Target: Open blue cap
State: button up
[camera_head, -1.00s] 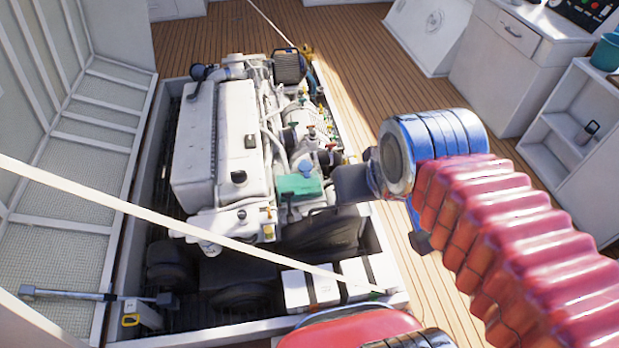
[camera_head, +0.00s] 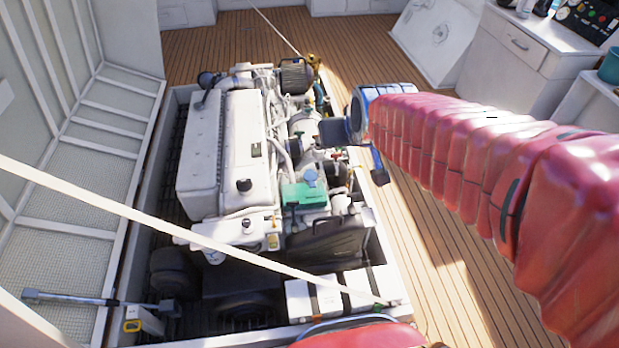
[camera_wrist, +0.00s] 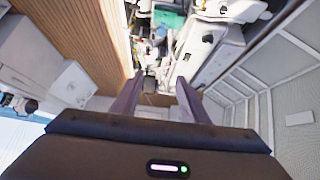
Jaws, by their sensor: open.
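A small light-blue cap (camera_head: 310,178) shows on the right side of the engine, beside a green box (camera_head: 292,194). In the wrist view a light-blue spot (camera_wrist: 161,33), which looks like the same cap, lies beyond the fingertips, next to the green part (camera_wrist: 170,19). My gripper (camera_head: 332,132) hangs over the engine's right edge, farther back than the cap and apart from it. In the wrist view my gripper (camera_wrist: 160,78) has its two fingers spread with nothing between them. The cap's exact shape is too small to tell.
The white engine (camera_head: 230,150) sits in a sunken hatch with a raised white rim (camera_head: 398,290). A rope (camera_head: 130,212) crosses the view in front of it. White batteries (camera_head: 330,292) stand at the near right. Wooden deck (camera_head: 440,270) to the right is clear.

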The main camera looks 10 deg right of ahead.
jog(key=w+f+t, duration=0.1)
jog(key=w+f, duration=0.2)
jog(key=w, duration=0.6)
jog(key=t, duration=0.5)
send_over(313, 187)
jog(key=s, duration=0.3)
notch_tip(313, 187, down, 27)
jog(key=s+f+t, duration=0.2)
jog(key=s+f, duration=0.3)
jog(key=f, duration=0.6)
jog(key=s+f+t, duration=0.2)
jog(key=s+f, duration=0.4)
jog(key=f, duration=0.5)
jog(key=shift+s, duration=0.3)
jog(key=shift+w, duration=0.1)
jog(key=w, duration=1.3)
jog(key=shift+w, duration=0.3)
jog(key=shift+c, duration=0.3)
